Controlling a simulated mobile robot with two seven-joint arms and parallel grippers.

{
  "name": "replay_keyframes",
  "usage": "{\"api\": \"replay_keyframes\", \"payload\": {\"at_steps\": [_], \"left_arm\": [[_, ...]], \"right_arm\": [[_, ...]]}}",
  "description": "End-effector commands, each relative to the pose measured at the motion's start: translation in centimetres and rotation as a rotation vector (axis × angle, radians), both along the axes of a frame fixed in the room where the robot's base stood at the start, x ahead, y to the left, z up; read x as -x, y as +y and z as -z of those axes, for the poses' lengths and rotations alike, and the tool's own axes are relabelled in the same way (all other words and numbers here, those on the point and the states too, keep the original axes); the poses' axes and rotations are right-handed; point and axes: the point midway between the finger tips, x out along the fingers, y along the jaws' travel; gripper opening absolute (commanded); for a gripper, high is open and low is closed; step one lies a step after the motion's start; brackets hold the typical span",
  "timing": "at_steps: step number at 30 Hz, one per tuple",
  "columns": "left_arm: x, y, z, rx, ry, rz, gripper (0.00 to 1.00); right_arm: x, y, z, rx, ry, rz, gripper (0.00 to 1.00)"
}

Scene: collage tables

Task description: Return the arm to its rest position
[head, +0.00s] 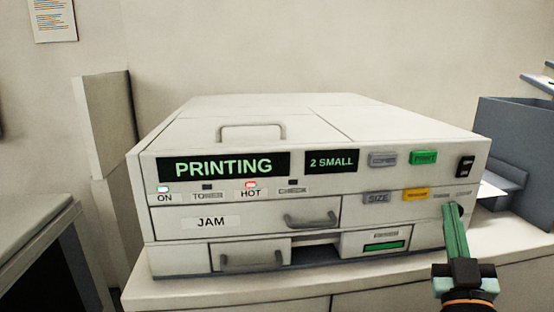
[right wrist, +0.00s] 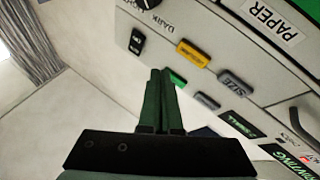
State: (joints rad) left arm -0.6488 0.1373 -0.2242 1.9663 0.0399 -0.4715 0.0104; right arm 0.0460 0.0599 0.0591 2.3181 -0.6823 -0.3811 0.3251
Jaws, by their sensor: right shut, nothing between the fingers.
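My right gripper (head: 455,208) is at the lower right of the head view, its green fingers pointing up in front of the printer's right end. The fingers are together and empty; they also show in the right wrist view (right wrist: 161,72). The printer (head: 430,125) stands on a counter. Its displays (head: 223,167) read "PRINTING" and "2 SMALL". The green PRINT button (head: 424,157) and yellow button (head: 415,194) are on its front, and both button colours show in the wrist view. I cannot tell whether the fingertips touch the printer. My left gripper is not in view.
The counter (head: 180,294) runs below the printer. A grey-blue open box (head: 518,130) stands close on the right, with a white sheet (head: 492,190) between. A darker unit (head: 35,240) is at the left. The printer's JAM drawer (head: 265,216) is shut. Space above the printer is clear.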

Motion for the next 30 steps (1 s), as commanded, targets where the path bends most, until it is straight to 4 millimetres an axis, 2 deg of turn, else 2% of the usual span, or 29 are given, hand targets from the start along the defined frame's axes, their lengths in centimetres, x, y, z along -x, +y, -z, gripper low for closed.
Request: {"api": "replay_keyframes", "payload": {"at_steps": [1, 5, 6, 9, 12, 15, 18, 26, 27, 30], "left_arm": [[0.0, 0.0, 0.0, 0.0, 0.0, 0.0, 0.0], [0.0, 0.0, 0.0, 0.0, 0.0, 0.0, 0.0], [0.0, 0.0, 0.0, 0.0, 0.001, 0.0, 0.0], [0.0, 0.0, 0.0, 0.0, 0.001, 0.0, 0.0], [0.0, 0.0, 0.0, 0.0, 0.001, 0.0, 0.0], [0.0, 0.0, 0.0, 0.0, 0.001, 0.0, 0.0], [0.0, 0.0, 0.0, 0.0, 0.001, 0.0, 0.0], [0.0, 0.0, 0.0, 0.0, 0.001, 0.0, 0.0], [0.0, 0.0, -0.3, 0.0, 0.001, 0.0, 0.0], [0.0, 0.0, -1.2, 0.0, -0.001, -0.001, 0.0]], "right_arm": [[-0.2, -0.2, 3.6, -0.051, 0.118, 0.002, 0.0], [0.9, 0.3, 13.5, -0.18, 0.465, -0.001, 0.0], [1.7, 0.7, 16.5, -0.213, 0.571, -0.007, 0.0], [4.7, 2.2, 23.3, -0.275, 0.836, -0.027, 0.0], [8.3, 3.9, 28.5, -0.315, 1.064, -0.056, 0.0], [11.8, 5.4, 31.9, -0.338, 1.245, -0.085, 0.0], [15.0, 6.7, 34.4, -0.351, 1.393, -0.115, 0.0], [23.0, 9.5, 38.2, -0.365, 1.718, -0.2, 0.0], [23.4, 9.7, 38.2, -0.362, 1.734, -0.21, 0.0], [22.1, 10.1, 38.5, -0.362, 1.682, -0.228, 0.0]]}}
